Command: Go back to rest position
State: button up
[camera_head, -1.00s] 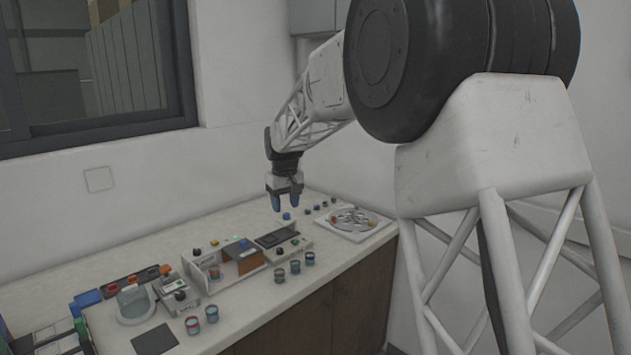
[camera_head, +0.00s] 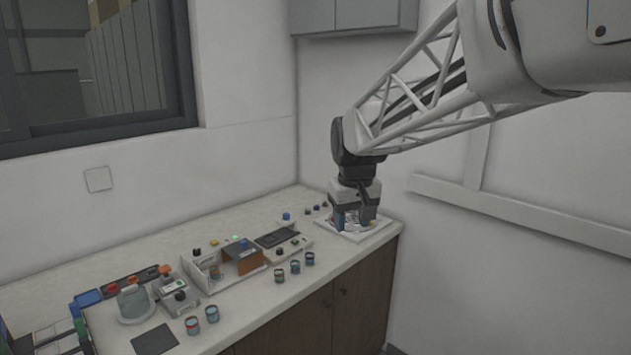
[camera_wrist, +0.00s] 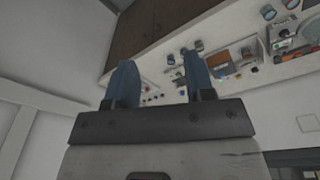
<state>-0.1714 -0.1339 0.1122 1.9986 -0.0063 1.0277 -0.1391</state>
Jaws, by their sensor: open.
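The mounting press unit (camera_head: 238,262) stands mid-counter, with several small cups (camera_head: 295,266) in front of it. A glass-domed device (camera_head: 134,304) is at the left. A wall cabinet (camera_head: 352,16) hangs above.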

jog(key=s+d+f+m, duration=0.1)
jog(key=s+d+f, duration=0.1)
jog(key=s, duration=0.8)
jog(key=s+d+f+m, duration=0.1)
jog(key=s+d+f, duration=0.2)
jog(key=s, duration=0.7)
jog(key=s+d+f+m+t, duration=0.1)
jog(key=s+d+f, duration=0.2)
jog(key=s, duration=0.8)
jog(key=shift+d+m, duration=0.4)
jog(key=shift+d, duration=1)
jog(key=shift+w+f, duration=0.1)
